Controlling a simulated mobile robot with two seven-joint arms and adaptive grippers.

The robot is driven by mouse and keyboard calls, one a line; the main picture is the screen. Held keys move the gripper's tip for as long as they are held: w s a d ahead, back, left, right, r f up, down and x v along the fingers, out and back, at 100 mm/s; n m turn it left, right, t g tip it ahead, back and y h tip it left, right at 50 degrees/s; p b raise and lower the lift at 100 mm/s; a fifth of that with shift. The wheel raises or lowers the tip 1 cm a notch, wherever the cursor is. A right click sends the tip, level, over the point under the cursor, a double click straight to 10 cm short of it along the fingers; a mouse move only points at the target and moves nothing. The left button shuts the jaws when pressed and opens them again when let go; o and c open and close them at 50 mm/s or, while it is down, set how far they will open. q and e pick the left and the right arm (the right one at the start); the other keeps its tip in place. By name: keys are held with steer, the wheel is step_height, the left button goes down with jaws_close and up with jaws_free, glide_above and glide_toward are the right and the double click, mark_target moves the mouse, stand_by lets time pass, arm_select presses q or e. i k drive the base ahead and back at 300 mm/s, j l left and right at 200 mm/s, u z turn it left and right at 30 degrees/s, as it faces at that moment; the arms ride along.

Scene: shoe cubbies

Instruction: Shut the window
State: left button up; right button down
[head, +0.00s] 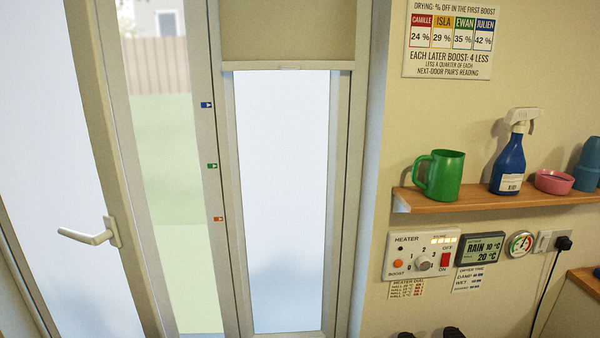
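The window has a left sash (108,130) with a pale frame and frosted glass, and a white lever handle (90,236) on its right stile. The sash stands ajar. A gap between its edge and the fixed post (207,180) shows a fence and green ground outside. Three small tags run down the post: blue (206,105), green (212,166) and red (218,219). To the right is a frosted pane (285,190) with a beige blind (287,30) partly lowered over its top. Neither of my grippers is in the head view.
A wooden shelf (480,200) on the right wall holds a green mug (440,176), a blue spray bottle (509,165), a pink bowl (554,182) and blue cups (588,168). Below are a heater panel (421,256) and a weather display (480,248). Dark shapes at the bottom edge are cut off.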

mark_target(69, 156)
steer(key=u, duration=1.35)
steer(key=z, duration=2.65)
steer(key=u, duration=2.65)
